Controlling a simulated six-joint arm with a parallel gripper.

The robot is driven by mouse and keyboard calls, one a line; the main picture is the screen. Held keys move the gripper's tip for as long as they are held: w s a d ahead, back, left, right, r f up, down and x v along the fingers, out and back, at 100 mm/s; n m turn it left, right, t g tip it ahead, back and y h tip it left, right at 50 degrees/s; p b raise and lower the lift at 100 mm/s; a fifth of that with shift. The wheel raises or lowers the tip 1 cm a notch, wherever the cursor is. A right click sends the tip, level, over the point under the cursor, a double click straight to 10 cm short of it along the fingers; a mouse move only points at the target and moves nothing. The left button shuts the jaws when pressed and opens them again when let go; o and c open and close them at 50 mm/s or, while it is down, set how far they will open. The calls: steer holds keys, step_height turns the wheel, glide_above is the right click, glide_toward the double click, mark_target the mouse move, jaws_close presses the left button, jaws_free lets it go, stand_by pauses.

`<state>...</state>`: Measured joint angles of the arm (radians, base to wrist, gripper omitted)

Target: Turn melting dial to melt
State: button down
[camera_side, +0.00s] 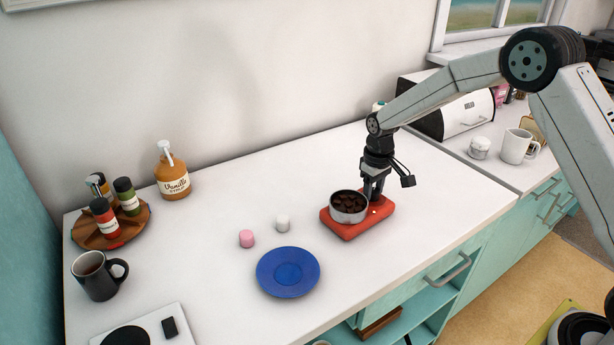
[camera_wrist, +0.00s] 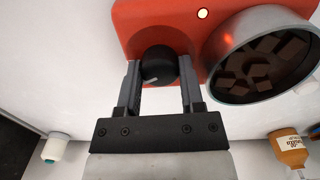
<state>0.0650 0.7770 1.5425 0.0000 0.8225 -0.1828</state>
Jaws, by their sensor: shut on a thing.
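The red melting unit (camera_side: 345,229) stands on the white counter and also fills the top of the wrist view (camera_wrist: 130,18). Its metal pot (camera_side: 349,206) holds dark chocolate chunks (camera_wrist: 268,68). The black dial (camera_wrist: 158,64) has a light pointer mark near its lower edge. A small light (camera_wrist: 203,14) glows on the red housing. My gripper (camera_wrist: 160,75) is shut on the dial, one finger on each side of it. In the side view my gripper (camera_side: 373,195) points down at the unit's right part and hides the dial.
A blue plate (camera_side: 288,272), a pink marshmallow (camera_side: 247,238) and a white one (camera_side: 283,223) lie left of the unit. A syrup bottle (camera_side: 172,175), a spice rack (camera_side: 84,232) and a dark mug (camera_side: 98,276) stand farther left. Counter around the unit is clear.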

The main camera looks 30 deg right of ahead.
mark_target(376, 194)
steer(key=m, duration=0.4)
steer(key=shift+m, duration=0.4)
steer(key=shift+c, duration=1)
jaws_free()
steer(key=shift+r, duration=0.1)
steer(key=shift+r, duration=4)
steer(key=shift+s, duration=0.1)
steer(key=shift+s+a, duration=0.15)
steer(key=shift+s, duration=0.4)
steer(key=s+a+f+n+t, duration=0.1)
steer(key=s, duration=1)
steer(key=s+a+f+n+t, duration=0.1)
steer(key=s+a+n, duration=0.1)
steer(key=s, duration=0.8)
steer(key=shift+s+f+t, duration=0.25)
steer(key=shift+s+t, duration=0.05)
steer(key=shift+s, duration=0.1)
